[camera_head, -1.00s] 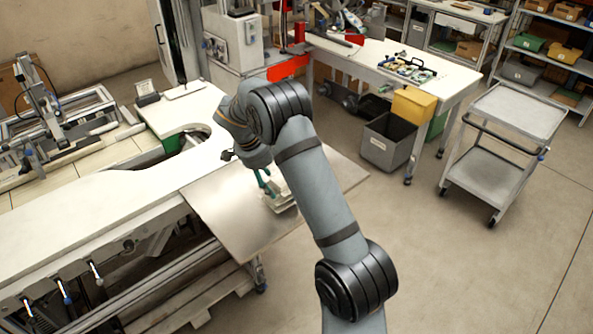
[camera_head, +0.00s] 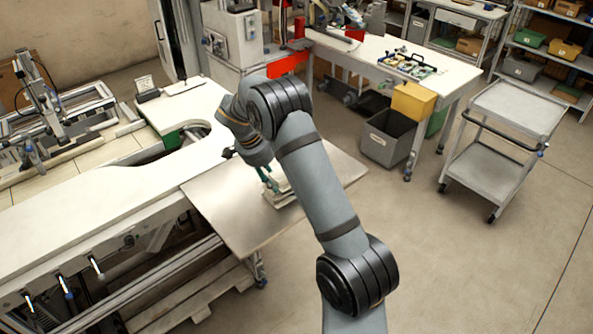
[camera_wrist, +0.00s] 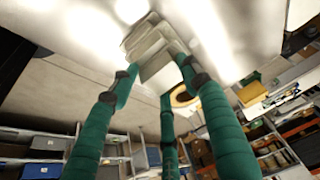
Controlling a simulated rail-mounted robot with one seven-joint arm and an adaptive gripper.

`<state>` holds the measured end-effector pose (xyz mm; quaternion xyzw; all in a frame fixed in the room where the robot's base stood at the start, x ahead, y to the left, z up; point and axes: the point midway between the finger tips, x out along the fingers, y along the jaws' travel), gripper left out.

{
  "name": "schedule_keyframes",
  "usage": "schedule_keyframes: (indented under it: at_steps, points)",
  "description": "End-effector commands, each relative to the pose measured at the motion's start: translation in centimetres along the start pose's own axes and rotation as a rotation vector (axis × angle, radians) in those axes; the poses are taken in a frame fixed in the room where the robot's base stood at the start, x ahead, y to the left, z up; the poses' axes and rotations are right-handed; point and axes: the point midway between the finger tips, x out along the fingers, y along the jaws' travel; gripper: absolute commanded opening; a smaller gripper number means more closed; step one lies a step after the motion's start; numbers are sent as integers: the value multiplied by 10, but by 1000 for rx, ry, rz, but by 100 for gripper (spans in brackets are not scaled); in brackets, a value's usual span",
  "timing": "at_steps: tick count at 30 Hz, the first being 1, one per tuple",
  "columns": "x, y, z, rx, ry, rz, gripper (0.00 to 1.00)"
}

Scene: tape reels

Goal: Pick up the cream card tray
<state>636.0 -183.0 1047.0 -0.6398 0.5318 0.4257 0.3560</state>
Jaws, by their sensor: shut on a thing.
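The cream card tray (camera_head: 284,196) is at the metal plate (camera_head: 225,215) on the near end of the bench, partly hidden behind my forearm. My gripper (camera_head: 270,186) has green fingers and is shut on the tray, reaching it from above. In the wrist view the tray (camera_wrist: 157,58) shows as a pale stepped shape between the dark-jointed fingertips (camera_wrist: 154,78). Its far side blurs into the bright background. I cannot tell whether its underside touches the plate.
The white bench (camera_head: 90,235) runs to the left, with a frame mechanism (camera_head: 75,120) behind. At the right stand a grey cart (camera_head: 505,130), a grey bin (camera_head: 388,138) and a yellow box (camera_head: 413,101). Floor is open at the lower right.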

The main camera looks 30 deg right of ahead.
Motion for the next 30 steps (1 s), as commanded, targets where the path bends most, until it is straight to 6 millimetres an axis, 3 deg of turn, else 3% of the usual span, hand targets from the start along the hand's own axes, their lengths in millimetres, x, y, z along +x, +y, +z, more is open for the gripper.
schedule_keyframes:
  at_steps: [4, 14, 27, 30]
  points:
    - [2, 2, 1, 0, -3, 5, 15]
    - [0, 1, 1, 1, -3, 5, 14]
    - [-35, 0, -14, 2, -1, -2, 11]
    - [-38, 8, -22, 4, -1, 1, 11]
